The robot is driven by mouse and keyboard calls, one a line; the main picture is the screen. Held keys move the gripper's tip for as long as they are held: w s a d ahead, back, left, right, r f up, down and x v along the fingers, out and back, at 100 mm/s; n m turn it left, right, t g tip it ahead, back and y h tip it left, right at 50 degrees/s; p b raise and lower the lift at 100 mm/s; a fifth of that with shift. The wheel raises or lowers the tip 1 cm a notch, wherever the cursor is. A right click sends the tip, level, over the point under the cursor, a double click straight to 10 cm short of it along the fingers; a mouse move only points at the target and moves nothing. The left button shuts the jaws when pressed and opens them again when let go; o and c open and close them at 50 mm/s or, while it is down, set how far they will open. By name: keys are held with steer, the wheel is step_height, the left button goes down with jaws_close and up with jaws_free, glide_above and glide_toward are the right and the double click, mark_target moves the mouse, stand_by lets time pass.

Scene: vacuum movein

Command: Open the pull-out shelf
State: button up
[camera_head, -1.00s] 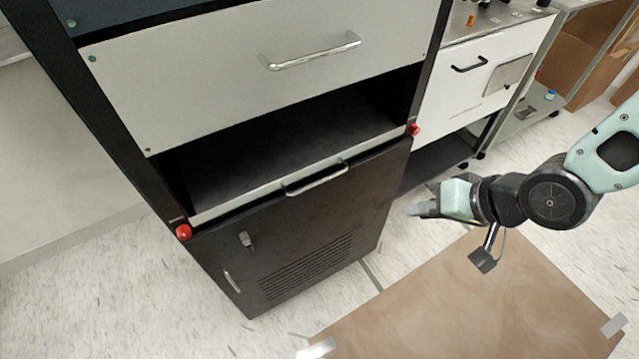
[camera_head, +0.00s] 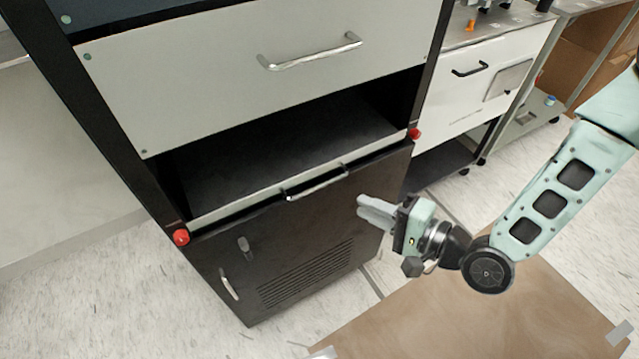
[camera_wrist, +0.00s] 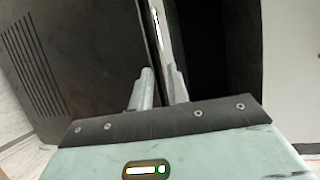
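The pull-out shelf (camera_head: 240,208) is a dark tray with a pale front edge, low in the black cabinet, its front about level with the cabinet face. Its metal bar handle (camera_head: 316,184) sits at the middle of that edge. My gripper (camera_head: 364,207) is to the right of the handle and apart from it, in front of the cabinet, fingers pointing left. In the wrist view my gripper (camera_wrist: 161,72) is open and empty, with a gap between its two fingers. A narrow pale strip shows beyond the fingertips; I cannot tell whether it is the handle.
A grey drawer (camera_head: 250,75) with its own handle is above the shelf. Red knobs (camera_head: 181,237) flank the shelf. A black door with vents (camera_head: 305,275) is below. A white-fronted cart (camera_head: 470,95) stands right. A brown mat (camera_head: 470,320) lies on open floor.

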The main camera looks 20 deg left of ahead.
mark_target(320, 185)
steer(key=p+x, duration=0.1)
steer(key=x, duration=1.1)
steer(key=shift+a, duration=0.1)
jaws_close()
